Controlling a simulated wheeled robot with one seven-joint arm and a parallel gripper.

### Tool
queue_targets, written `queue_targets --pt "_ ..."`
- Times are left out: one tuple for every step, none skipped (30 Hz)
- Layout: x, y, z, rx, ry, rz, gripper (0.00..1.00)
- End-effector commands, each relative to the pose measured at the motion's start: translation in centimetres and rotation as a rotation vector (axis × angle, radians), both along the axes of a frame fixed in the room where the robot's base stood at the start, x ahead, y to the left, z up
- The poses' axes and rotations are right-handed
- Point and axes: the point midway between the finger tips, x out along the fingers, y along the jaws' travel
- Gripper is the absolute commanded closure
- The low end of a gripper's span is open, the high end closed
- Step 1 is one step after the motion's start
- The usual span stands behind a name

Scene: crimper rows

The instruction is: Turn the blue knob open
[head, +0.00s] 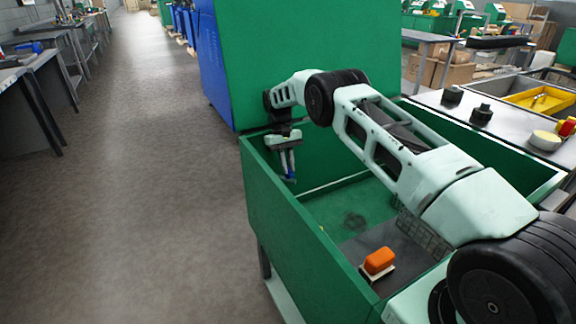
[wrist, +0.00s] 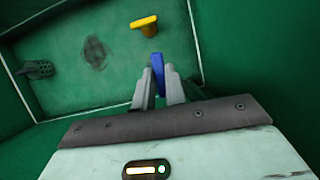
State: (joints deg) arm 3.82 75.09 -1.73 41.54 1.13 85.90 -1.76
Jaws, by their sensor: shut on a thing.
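The blue knob (wrist: 158,61) is a flat blue handle seen edge-on in the wrist view. My gripper (wrist: 160,76) is shut on it, with one finger on each side and the blue end sticking out past the fingertips. In the head view my gripper (head: 289,175) points down inside the green tub, near its far left corner. A small bit of blue (head: 291,178) shows at the fingertips there. The knob's base and stem are hidden, so I cannot tell how far it is turned.
The green tub (head: 275,215) has high walls around my gripper. A yellow handle (wrist: 144,22) is close to the knob. A dark ribbed fitting (wrist: 37,69) and a dark round patch (wrist: 95,53) are farther left. An orange block (head: 379,261) sits at the tub's near end. Open floor lies left.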

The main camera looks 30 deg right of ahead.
Motion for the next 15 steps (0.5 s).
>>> queue_targets --pt "0.05 -0.02 0.05 0.000 -0.003 0.017 1.00" --pt "0.05 -0.01 0.05 -0.001 -0.003 0.026 1.00" --pt "0.05 -0.02 0.05 -0.002 -0.003 0.035 1.00" --pt "0.05 -0.02 0.05 -0.002 -0.003 0.043 1.00" --pt "0.06 -0.02 0.06 -0.002 -0.003 0.048 1.00" --pt "0.06 -0.02 0.06 -0.002 -0.003 0.055 1.00" --pt "0.06 -0.02 0.06 -0.002 -0.003 0.059 1.00" --pt "0.06 -0.02 0.06 -0.002 -0.003 0.061 1.00" --pt "0.06 -0.01 0.06 -0.002 -0.003 0.064 1.00" --pt "0.06 -0.01 0.06 -0.002 -0.003 0.067 1.00" --pt "0.06 -0.01 0.06 -0.001 -0.003 0.068 1.00" --pt "0.06 -0.01 0.06 -0.002 -0.003 0.068 1.00" --pt "0.05 -0.01 0.07 -0.002 -0.003 0.069 1.00" --pt "0.06 -0.01 0.06 -0.002 -0.003 0.069 1.00" --pt "0.05 -0.01 0.07 -0.002 -0.003 0.069 1.00"
